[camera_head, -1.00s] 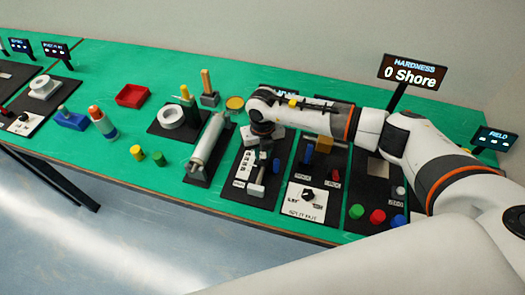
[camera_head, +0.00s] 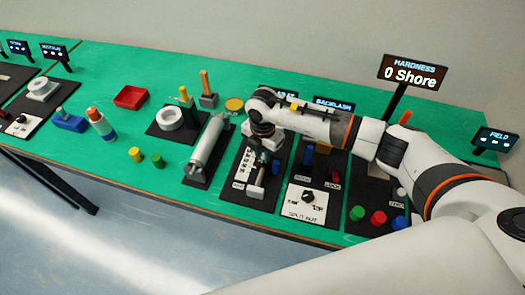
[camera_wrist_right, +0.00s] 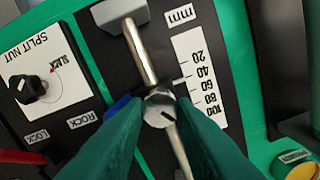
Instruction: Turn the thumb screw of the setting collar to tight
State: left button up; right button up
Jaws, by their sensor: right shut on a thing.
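In the right wrist view, the setting collar's round metal thumb screw (camera_wrist_right: 159,106) has a dark slot line across it. My right gripper (camera_wrist_right: 161,112) is shut on the thumb screw, one dark green finger on each side. The fingers hide the collar's sides. In the head view, my right wrist hangs over the black board with the scale (camera_head: 245,163), and the screw cannot be made out there. My left gripper is not in view.
The split nut panel with its black knob (camera_head: 308,197) stands to the right in the head view. A grey cylinder on a stand (camera_head: 208,148) stands close on the left. Coloured buttons (camera_head: 378,218) and display signs (camera_head: 413,72) are further right.

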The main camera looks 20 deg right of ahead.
aim_at(263, 156)
jog(key=m+p, duration=0.1)
jog(key=m, duration=0.5)
jog(key=shift+m, duration=0.4)
dwell(0.3)
jog(key=o, duration=1)
notch_tip(263, 156, up, 12)
jog(key=b, duration=0.3)
jog(key=shift+b, duration=0.35)
jog(key=shift+s, duration=0.1)
